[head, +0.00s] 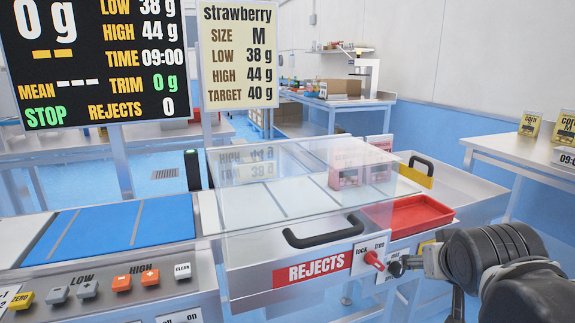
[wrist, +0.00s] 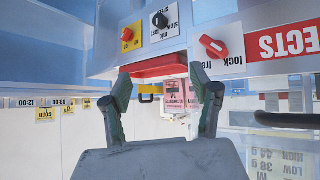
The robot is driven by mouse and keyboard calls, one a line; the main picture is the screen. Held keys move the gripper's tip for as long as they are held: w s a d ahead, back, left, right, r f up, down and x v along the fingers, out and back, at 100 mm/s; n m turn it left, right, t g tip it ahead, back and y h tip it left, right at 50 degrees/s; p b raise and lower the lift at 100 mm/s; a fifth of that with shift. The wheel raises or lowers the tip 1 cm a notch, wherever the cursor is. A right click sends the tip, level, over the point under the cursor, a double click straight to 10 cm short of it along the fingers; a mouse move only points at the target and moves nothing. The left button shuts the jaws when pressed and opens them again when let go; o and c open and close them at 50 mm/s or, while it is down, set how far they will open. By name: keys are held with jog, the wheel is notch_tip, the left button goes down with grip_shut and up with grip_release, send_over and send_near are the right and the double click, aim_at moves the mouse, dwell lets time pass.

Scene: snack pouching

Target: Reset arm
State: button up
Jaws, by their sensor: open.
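My gripper (head: 418,262) is at the lower right in the head view, in front of the machine's front panel, close to the red lock/free knob (head: 373,260). In the wrist view, which looks upside down, the two dark fingers of my gripper (wrist: 160,82) are spread apart with nothing between them. The red knob (wrist: 213,46) shows beyond and right of the fingers, apart from them. The red tray (wrist: 153,68) shows behind the fingertips.
The REJECTS drawer (head: 262,284) has a black handle (head: 322,232) and a clear cover. The red tray (head: 430,212) lies at the right. A side table (head: 520,150) bears yellow packs. A button panel (head: 110,290) is at lower left. Open floor lies right of the machine.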

jog(key=s+a+f+n+g+y, duration=0.1)
jog(key=s+a+f, duration=0.2)
jog(key=s+a, duration=0.15)
jog(key=s+a+f+g+y, duration=0.2)
jog(key=s+a+f, duration=0.15)
jog(key=s, duration=0.25)
notch_tip(320, 180, up, 17)
jog(key=d+p, duration=0.1)
jog(key=p, duration=1.6)
jog(key=shift+w+r+h, duration=0.15)
jog(key=shift+w+h, duration=0.15)
